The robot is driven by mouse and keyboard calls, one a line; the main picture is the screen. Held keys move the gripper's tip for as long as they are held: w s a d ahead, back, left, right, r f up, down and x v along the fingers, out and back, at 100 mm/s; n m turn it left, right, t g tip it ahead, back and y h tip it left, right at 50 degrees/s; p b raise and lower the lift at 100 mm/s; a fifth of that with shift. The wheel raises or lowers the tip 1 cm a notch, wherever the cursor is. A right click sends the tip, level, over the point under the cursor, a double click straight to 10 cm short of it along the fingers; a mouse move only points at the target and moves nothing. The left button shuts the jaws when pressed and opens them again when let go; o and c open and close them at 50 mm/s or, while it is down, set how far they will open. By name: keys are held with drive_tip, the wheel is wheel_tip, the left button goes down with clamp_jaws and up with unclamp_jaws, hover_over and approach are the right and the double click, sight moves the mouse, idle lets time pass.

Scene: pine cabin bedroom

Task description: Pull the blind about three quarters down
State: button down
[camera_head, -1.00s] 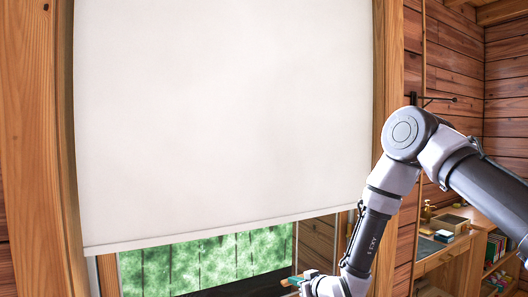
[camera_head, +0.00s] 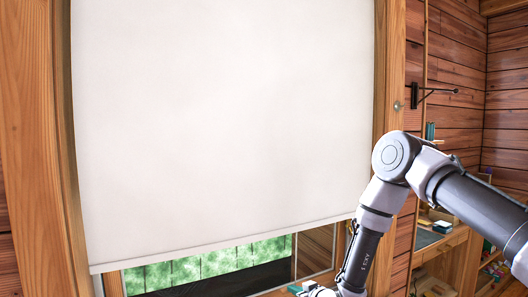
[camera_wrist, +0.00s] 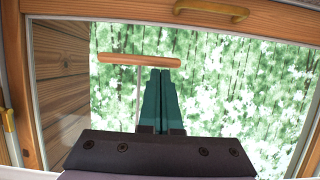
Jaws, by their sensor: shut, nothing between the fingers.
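The white blind (camera_head: 225,120) covers most of the window in the head view, and its bottom bar (camera_head: 225,243) slopes across the lower part. A strip of glass with green foliage (camera_head: 205,264) shows below it. My gripper (camera_head: 297,288) is at the bottom edge of the head view, below the blind, mostly cut off. In the wrist view its teal fingers (camera_wrist: 161,72) are shut and empty. The wooden pull bar (camera_wrist: 125,59) lies just beyond the fingertips, its right part overlapping them in the picture. A thin cord (camera_wrist: 138,100) runs from it. I cannot tell whether the fingers touch the bar.
A wooden window frame (camera_head: 32,130) with a brass handle (camera_wrist: 212,8) surrounds the glass. A black wall bracket (camera_head: 416,95) and a desk (camera_head: 440,242) with small items are at the right, beyond my arm.

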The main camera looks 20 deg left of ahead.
drive_tip(key=shift+r, duration=1.25)
idle(0.5)
drive_tip(key=s+d, duration=0.5)
drive_tip(key=d, duration=0.2)
drive_tip(key=shift+s, duration=0.4)
